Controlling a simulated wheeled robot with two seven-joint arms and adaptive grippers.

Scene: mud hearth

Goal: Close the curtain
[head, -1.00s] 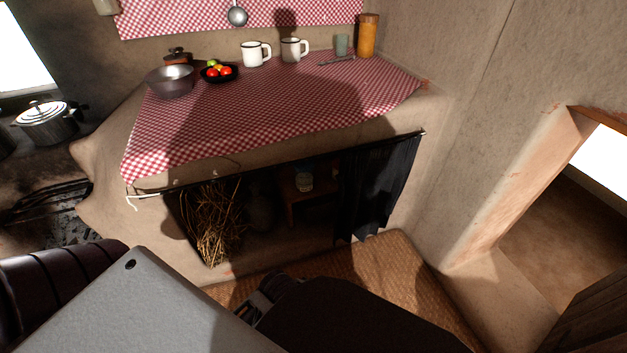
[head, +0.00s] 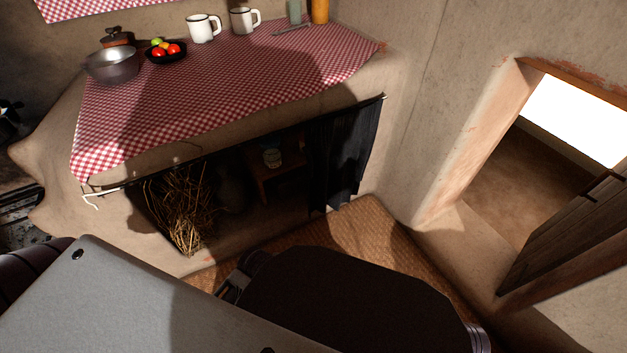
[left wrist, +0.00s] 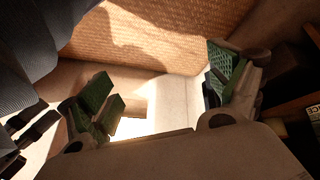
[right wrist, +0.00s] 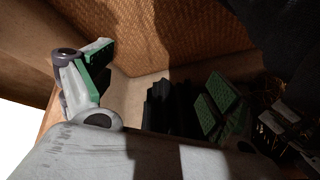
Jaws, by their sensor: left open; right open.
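The black curtain (head: 340,150) hangs bunched at the right end of a thin rod (head: 290,128) under the counter. The left and middle of the opening are uncovered. In the right wrist view the dark curtain folds (right wrist: 170,105) show between the fingers of my right gripper (right wrist: 155,85); I cannot tell whether they touch. The right gripper is open. My left gripper (left wrist: 160,95) is open, with nothing visible held between its green pads. In the head view both sets of fingertips are mostly hidden behind my arms.
Dry straw (head: 180,205) and a low wooden shelf with a jar (head: 271,158) stand inside the opening. A checked cloth (head: 220,85) with mugs and bowls covers the counter above. A woven mat (head: 365,230) lies in front. A doorway with a wooden door (head: 575,235) is at right.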

